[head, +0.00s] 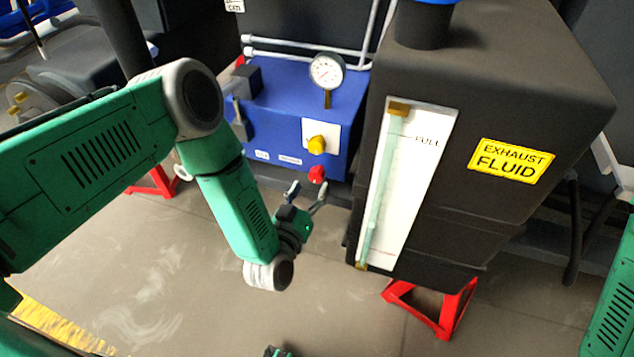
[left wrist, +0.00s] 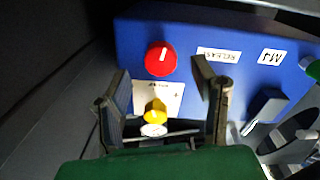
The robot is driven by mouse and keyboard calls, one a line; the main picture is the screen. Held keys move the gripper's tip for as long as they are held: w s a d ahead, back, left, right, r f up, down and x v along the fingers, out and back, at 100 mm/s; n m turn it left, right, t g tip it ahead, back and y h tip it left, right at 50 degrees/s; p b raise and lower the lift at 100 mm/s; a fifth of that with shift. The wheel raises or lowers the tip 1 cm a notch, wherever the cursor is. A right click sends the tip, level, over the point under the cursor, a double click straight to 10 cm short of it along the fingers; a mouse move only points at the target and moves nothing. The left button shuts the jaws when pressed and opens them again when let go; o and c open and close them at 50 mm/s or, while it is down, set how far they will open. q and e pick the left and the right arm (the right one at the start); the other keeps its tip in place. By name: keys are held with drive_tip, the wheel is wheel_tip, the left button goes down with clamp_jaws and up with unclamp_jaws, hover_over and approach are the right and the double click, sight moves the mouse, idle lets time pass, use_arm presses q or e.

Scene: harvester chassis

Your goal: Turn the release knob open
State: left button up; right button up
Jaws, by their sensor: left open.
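The blue box (head: 270,110) stands at the back in the head view, with a red knob (head: 317,174) low on its front and a yellow knob (head: 317,144) on a white plate above it. In the left wrist view, the red knob (left wrist: 160,59) is beside a partly readable label (left wrist: 219,55) that seems to say "RELEASE". The yellow knob (left wrist: 155,112) shows there too. My left gripper (head: 306,192) is open just in front of the red knob. In the left wrist view its fingers (left wrist: 164,78) are spread, empty, with the red knob beyond their tips.
A black exhaust fluid tank (head: 500,80) with a level gauge stands close to the right of my left gripper, on a red stand (head: 432,315). A pressure gauge (head: 327,70) rises from the blue box.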

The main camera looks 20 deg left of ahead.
sight(315, 178)
use_arm(q)
drive_tip(key=w+b, duration=0.1)
drive_tip(key=w, duration=0.3)
drive_tip(key=shift+f, duration=0.1)
drive_tip(key=shift+w+d+b, duration=0.1)
drive_tip(key=shift+w+b, duration=0.3)
drive_tip(key=shift+w, duration=0.05)
